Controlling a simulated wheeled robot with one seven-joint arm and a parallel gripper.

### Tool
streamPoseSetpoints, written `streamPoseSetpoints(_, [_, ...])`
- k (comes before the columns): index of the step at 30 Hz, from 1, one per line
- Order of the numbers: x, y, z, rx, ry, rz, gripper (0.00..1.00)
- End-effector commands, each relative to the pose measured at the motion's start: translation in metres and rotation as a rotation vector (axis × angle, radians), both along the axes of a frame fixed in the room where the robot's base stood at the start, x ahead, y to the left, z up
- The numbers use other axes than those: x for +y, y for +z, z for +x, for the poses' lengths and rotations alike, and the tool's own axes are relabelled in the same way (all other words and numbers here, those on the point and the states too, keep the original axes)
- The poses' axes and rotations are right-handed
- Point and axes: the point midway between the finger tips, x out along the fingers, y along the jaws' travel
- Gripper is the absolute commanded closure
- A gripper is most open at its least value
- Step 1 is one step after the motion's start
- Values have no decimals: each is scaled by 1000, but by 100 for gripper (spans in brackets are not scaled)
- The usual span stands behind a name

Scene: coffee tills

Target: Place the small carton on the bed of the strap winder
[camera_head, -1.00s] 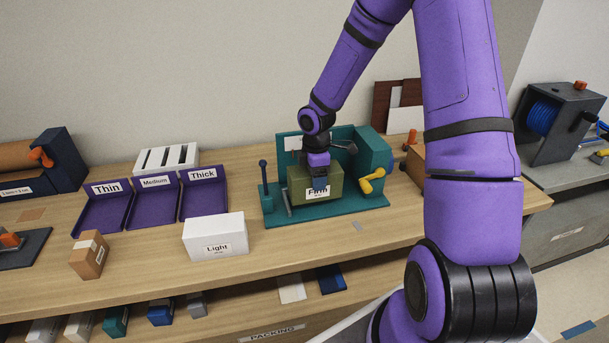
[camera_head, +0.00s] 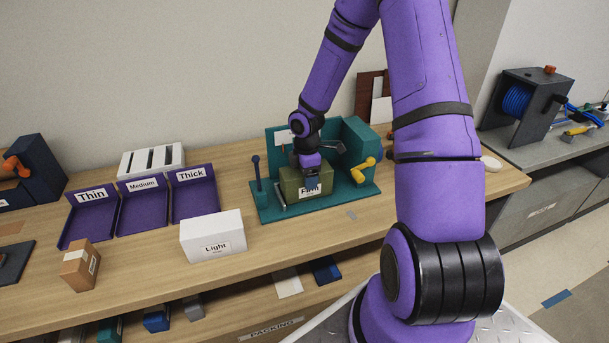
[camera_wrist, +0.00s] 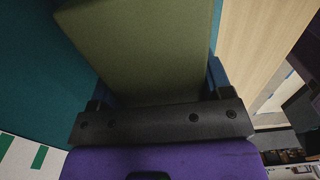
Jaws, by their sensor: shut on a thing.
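The olive-green carton (camera_head: 291,187), with a white "Firm" label, is over the bed of the teal strap winder (camera_head: 343,203). It looks upright and low against the bed; whether it touches cannot be told. The winder has a yellow crank at its right and a dark blue-tipped post at its left. My gripper (camera_head: 310,172) is shut on the carton from above. In the wrist view the olive carton (camera_wrist: 150,45) fills the space between the blue fingers of my gripper (camera_wrist: 158,88). The lower part of the carton is hidden there.
A white "Light" carton (camera_head: 213,237) and a small brown carton (camera_head: 80,266) stand at the bench's front left. Purple trays marked Thin, Medium and Thick (camera_head: 143,209) lie behind them. A white slotted rack (camera_head: 151,160) stands at the back. The bench front before the winder is mostly clear.

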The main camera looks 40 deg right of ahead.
Motion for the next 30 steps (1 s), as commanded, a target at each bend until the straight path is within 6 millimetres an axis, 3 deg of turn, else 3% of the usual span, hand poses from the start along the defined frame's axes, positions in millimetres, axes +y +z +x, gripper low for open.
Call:
streamPoseSetpoints(2, [0,-2,0,0,0,0,63])
streamPoseSetpoints(3, [0,-2,0,0,0,0,21])
streamPoseSetpoints(6, [0,-2,0,0,0,0,2])
streamPoseSetpoints(17, [0,4,0,-1,-1,0,2])
streamPoseSetpoints(30, [-1,83,1,-4,-2,-2,2])
